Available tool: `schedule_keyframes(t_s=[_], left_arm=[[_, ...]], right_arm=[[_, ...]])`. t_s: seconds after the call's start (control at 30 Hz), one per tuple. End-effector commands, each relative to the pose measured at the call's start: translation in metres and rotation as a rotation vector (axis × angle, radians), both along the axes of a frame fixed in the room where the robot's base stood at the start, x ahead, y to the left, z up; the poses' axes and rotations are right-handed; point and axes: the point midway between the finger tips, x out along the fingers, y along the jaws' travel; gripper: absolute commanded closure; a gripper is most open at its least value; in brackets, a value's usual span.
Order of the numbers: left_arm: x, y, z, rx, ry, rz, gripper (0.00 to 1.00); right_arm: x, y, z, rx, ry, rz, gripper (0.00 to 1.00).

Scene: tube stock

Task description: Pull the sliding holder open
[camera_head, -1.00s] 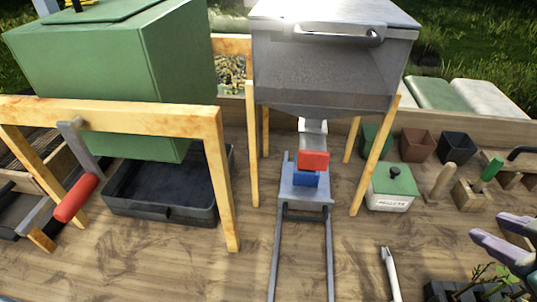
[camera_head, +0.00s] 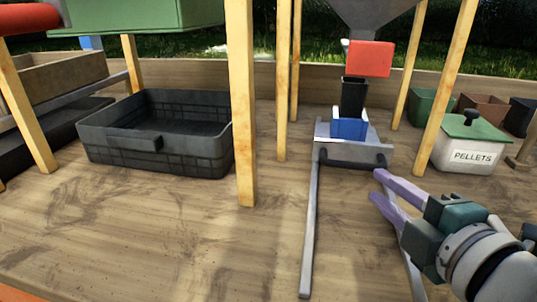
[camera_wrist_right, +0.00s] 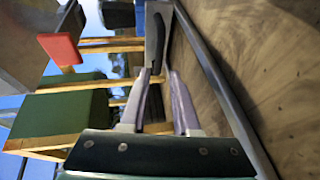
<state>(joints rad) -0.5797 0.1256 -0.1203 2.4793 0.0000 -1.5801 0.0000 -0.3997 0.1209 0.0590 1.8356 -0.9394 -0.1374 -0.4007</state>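The sliding holder is a grey plate (camera_head: 326,131) with a blue block-shaped cup (camera_head: 350,124) on it, under the hopper's red spout piece (camera_head: 370,59). Its black bar handle (camera_head: 352,162) runs along the near edge. Long metal rails extend toward me from under it. My right gripper (camera_head: 378,186) has its two lilac fingers apart, just near the handle's right end. In the right wrist view the dark handle (camera_wrist_right: 157,42) lies just beyond the open fingertips (camera_wrist_right: 160,73). I cannot tell whether they touch it. My left gripper is not in view.
A white box labelled PELLETS (camera_head: 468,152) with a green lid stands right of the holder. Wooden legs (camera_head: 240,110) stand around the holder. A black tray (camera_head: 155,133) is at left. The table in front is mostly clear.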

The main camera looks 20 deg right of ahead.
Motion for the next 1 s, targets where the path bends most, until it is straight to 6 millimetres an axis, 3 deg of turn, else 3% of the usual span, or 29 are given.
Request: schedule_keyframes(t_s=[0.53,0.97,1.0], left_arm=[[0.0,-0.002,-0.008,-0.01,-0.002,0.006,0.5],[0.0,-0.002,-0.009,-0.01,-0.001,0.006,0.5],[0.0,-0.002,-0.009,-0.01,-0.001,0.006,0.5]], right_arm=[[0.082,-0.013,-0.015,0.003,-0.001,-0.002,0.7],[0.092,-0.014,-0.017,0.003,0.001,-0.001,0.7],[0.092,-0.014,-0.017,0.003,0.001,-0.002,0.75]])
